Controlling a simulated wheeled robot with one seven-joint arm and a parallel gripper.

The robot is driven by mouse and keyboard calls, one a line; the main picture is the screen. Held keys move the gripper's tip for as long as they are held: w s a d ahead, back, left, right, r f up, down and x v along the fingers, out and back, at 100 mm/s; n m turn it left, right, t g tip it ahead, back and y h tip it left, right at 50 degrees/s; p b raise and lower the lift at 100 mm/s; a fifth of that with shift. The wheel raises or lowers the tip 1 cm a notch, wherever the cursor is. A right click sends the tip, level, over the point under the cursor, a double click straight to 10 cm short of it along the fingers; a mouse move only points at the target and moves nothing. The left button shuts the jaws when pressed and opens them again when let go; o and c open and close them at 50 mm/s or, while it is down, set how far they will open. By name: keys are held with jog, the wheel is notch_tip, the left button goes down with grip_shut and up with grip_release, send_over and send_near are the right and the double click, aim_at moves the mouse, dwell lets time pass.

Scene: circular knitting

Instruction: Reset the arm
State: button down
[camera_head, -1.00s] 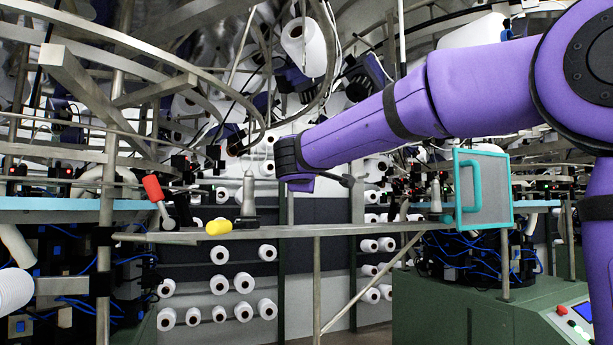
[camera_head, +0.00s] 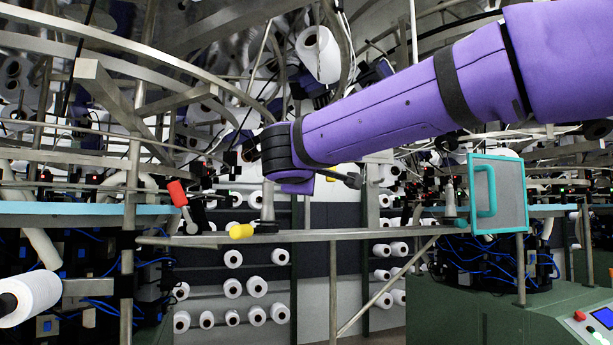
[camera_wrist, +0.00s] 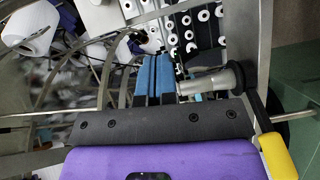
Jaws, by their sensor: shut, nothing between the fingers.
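My purple arm (camera_head: 390,105) reaches in from the right in the head view, and its dark wrist end is above the narrow metal shelf (camera_head: 335,235). In the wrist view, my gripper (camera_wrist: 154,60) shows as two blue-and-dark fingers side by side, shut, with nothing seen between them. Its purple and dark body fills the bottom of that view. I cannot make out the fingertips in the head view. A grey metal cylinder (camera_wrist: 212,80) appears right of the fingers; it seems to be the upright one on the shelf (camera_head: 267,202).
A yellow-ended handle (camera_head: 241,231) and a red-ended lever (camera_head: 177,193) are at the shelf's left part. A teal-framed panel (camera_head: 498,195) stands at its right. Metal rails (camera_head: 115,95) and a white yarn cone (camera_head: 317,53) are close around the arm. Yarn cones fill the rack behind.

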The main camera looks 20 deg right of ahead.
jog(key=s+d+f+m+g+y, duration=0.1)
jog(key=s+d+f+m+g, duration=0.3)
jog(key=s+f, duration=0.3)
jog(key=s+d+f+m+g+y, duration=0.1)
jog(key=s+d+f+m+g, duration=0.15)
jog(key=s+d+f, duration=0.5)
jog(key=s+a+f+m+g+y, duration=0.1)
jog(key=s+f+m+g+y, duration=0.1)
jog(key=s+f, duration=0.5)
jog(key=s+a+f+m+g+y, duration=0.1)
jog(key=s+f+m+g+y, duration=0.1)
jog(key=s+f, duration=0.5)
jog(key=shift+s+a+f+m+y, duration=0.25)
jog(key=shift+m+y, duration=0.3)
jog(key=shift+y, duration=0.35)
